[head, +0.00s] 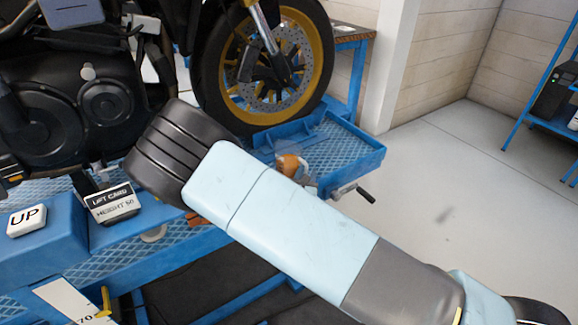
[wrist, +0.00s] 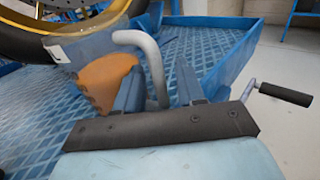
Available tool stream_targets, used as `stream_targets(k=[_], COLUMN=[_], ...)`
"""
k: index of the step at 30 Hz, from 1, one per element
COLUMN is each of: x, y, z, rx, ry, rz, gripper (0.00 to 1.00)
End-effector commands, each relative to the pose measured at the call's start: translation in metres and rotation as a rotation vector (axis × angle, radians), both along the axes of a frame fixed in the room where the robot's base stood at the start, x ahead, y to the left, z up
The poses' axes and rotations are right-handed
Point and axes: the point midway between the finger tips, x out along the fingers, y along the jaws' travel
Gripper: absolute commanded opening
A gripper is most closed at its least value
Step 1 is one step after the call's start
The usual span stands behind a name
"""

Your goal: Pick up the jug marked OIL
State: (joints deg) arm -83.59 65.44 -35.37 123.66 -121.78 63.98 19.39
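In the wrist view, a vessel with an orange-brown body (wrist: 104,78), a grey-blue top and a thick grey curved handle (wrist: 152,58) stands on the blue lift platform. Part of a white label shows on it, but I cannot read OIL there. My gripper (wrist: 159,80) is open, its two blue fingers on either side of the handle, with gaps apparently left. In the head view a small orange-brown part (head: 290,166) shows just beyond my arm, probably the same vessel. My arm hides most of it, and my gripper does not show there.
A motorcycle's front wheel (head: 262,62) stands on the blue lift platform (head: 345,148). A crank with a black grip (wrist: 286,94) sticks out at the platform's right edge. An UP button (head: 27,220) and a lift card (head: 113,203) are at left. The floor at right is clear.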

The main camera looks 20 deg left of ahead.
Motion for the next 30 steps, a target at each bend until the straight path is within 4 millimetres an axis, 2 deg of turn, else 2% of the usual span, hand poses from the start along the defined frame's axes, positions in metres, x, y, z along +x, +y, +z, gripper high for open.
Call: stream_targets(k=[2,14,30], x=[-0.0002,-0.0004,-0.0003], y=[-0.0001,-0.0001,0.0], z=[0.0,-0.0001,0.0004], rx=[0.0,0.0,0.001], ry=[0.0,0.0,-0.001], rz=[0.0,0.0,0.0], gripper=[0.39,0.01,0.0])
